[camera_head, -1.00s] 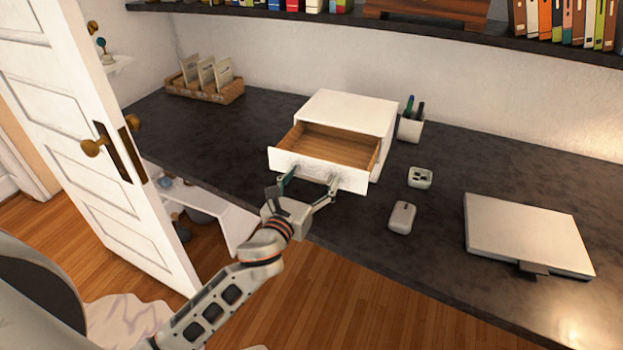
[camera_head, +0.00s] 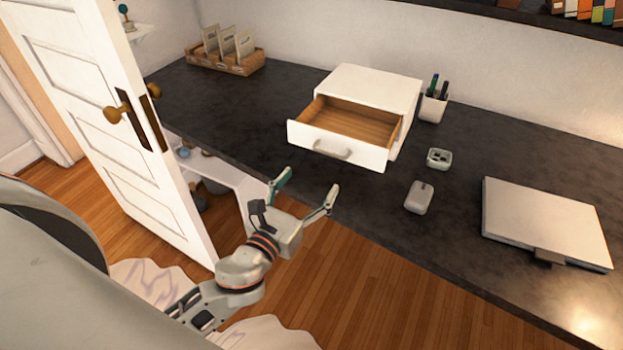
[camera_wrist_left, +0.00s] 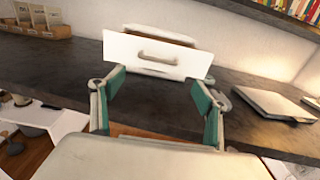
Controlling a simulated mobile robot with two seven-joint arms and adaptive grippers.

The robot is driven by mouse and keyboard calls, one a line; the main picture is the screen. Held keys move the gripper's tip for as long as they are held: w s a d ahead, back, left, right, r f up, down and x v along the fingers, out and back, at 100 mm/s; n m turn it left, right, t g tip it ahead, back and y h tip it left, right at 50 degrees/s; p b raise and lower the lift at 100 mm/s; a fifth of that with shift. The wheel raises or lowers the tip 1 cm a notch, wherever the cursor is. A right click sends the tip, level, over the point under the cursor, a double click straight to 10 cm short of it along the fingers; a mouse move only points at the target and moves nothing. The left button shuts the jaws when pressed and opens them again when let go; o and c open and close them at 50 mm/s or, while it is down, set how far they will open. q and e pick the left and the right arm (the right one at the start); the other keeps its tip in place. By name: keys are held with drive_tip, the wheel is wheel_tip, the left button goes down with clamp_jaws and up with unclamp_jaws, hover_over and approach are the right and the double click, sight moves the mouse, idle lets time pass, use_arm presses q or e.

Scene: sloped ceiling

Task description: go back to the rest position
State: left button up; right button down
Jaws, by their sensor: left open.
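My left gripper (camera_head: 306,191) is open and empty in front of the desk's front edge, apart from the drawer. In the left wrist view its two teal-padded fingers (camera_wrist_left: 155,95) stand wide apart with nothing between them. The white drawer box (camera_head: 375,84) stands on the dark desk with its drawer (camera_head: 338,146) pulled out and empty inside. The drawer front with its handle also shows in the left wrist view (camera_wrist_left: 185,62), beyond the fingers. My right gripper is not in view.
On the dark desk (camera_head: 240,115) are a pen cup (camera_head: 433,108), a small case (camera_head: 439,158), a mouse (camera_head: 419,197), a closed laptop (camera_head: 545,215) and a wooden card holder (camera_head: 230,62). A white door (camera_head: 105,120) stands open at left. Wooden floor (camera_head: 370,290) lies in front.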

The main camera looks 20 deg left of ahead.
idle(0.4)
use_arm(q)
drive_tip(key=s+d+f+n+g, duration=0.1)
drive_tip(key=s+f+n+g, duration=0.1)
drive_tip(key=s+f+n, duration=0.3)
drive_tip(key=s+d+f+n+g+h, duration=0.1)
drive_tip(key=s+f+n, duration=0.4)
drive_tip(key=f+n, duration=0.7)
drive_tip(key=s+d+f+n+g+h, duration=0.1)
drive_tip(key=s+f+n+g, duration=0.3)
drive_tip(key=n, duration=1.1)
wheel_tip(320, 180, down, 5)
drive_tip(key=shift+s+r, duration=0.2)
drive_tip(key=shift+s, duration=0.75)
